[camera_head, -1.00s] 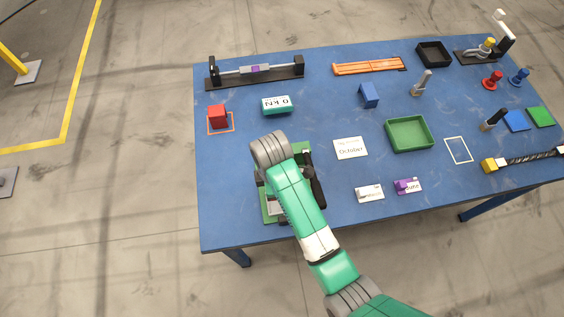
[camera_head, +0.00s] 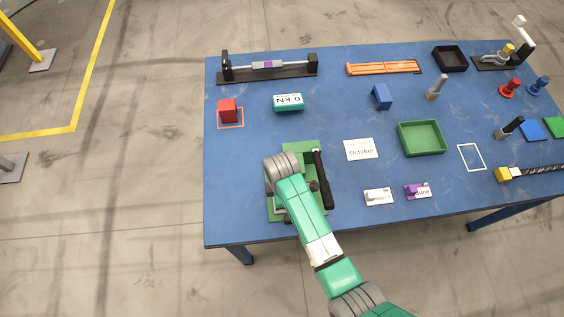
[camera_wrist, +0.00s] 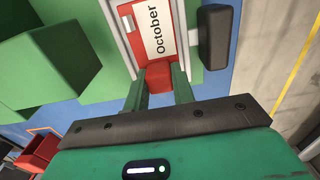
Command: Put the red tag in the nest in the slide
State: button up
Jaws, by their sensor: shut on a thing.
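The red tag (camera_wrist: 164,14) shows in the wrist view, with a white label reading "October" and a red grip block (camera_wrist: 159,76) at its near end. My gripper (camera_wrist: 160,82) is shut on that block, one green finger on each side. The tag lies between the pale grey edges of the nest in the slide (camera_wrist: 124,26); I cannot tell whether it is fully seated. In the head view the green slide fixture (camera_head: 312,151) is at the table's front left. My arm covers its middle, hiding the tag and my fingertips.
A long black bar (camera_head: 323,178) lies along the fixture's right side. A red block (camera_head: 228,110) sits behind left.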

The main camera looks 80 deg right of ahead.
jog(key=shift+f, duration=0.1)
jog(key=o, duration=1)
notch_tip(320, 180, up, 12)
jog(key=shift+r+p, duration=0.15)
jog(key=shift+p, duration=0.8)
